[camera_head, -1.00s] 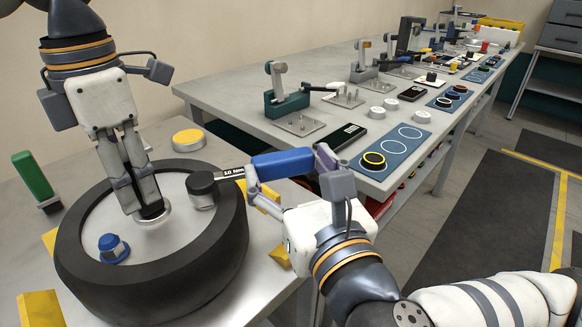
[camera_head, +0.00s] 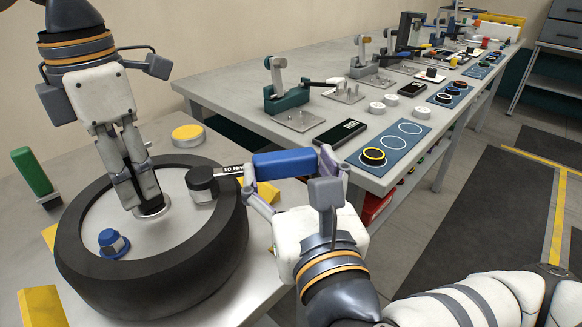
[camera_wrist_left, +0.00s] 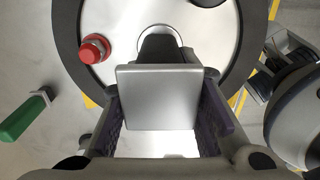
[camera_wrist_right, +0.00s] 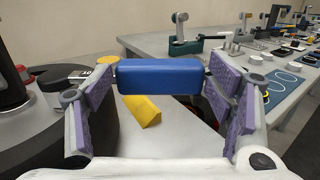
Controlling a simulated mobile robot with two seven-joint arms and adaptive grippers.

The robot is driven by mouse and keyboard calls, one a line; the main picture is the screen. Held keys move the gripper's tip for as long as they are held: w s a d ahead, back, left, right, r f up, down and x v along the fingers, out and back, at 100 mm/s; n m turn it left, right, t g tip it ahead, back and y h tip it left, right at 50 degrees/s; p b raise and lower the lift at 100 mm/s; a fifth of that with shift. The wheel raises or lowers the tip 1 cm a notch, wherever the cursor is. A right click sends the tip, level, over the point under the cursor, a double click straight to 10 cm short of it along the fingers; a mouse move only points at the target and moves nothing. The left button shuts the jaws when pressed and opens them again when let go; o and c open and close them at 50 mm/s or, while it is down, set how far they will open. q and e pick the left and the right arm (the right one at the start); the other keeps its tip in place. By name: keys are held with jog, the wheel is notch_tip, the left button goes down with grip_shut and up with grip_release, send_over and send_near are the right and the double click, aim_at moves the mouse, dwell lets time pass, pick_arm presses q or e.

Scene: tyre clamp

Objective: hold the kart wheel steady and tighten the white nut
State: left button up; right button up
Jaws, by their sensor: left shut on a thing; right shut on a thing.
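The kart wheel (camera_head: 85,262) lies flat on the near table, a black tyre around a pale disc. My left gripper (camera_head: 147,203) points down, shut on the hub at the disc's centre; its fingertips partly hide the hub. My right gripper (camera_head: 288,168) is shut on the blue handle (camera_wrist_right: 158,78) of a torque wrench marked "10 Nm". The wrench's black head (camera_head: 202,178) sits over a pale nut, apparently the white one, mostly covered. A blue nut (camera_head: 113,243) stands on the near side of the disc. A red nut (camera_wrist_left: 95,48) shows in the left wrist view.
A green-handled tool (camera_head: 32,172) stands left of the tyre, and a yellow-topped disc (camera_head: 188,134) behind it. Yellow blocks (camera_head: 40,306) lie around the wheel. A long workbench (camera_head: 240,90) with clamps and blue mats (camera_head: 392,150) runs along the wall.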

jog(key=shift+s+a+m+t+h, duration=0.1)
jog(key=shift+s+m+t+h, duration=0.05)
jog(key=shift+s+m+h, duration=0.55)
jog(key=shift+s+a+m+t+h, duration=0.15)
jog(key=shift+s+m+h, duration=0.2)
jog(key=shift+h, duration=0.55)
jog(key=shift+d, duration=0.1)
jog(key=shift+w+n+y, duration=0.35)
jog(key=shift+y, duration=0.35)
jog(key=shift+w, duration=0.1)
notch_tip(320, 180, up, 6)
dwell(0.9)
jog(key=shift+d, duration=0.1)
pick_arm(q)
jog(key=o, duration=1.1)
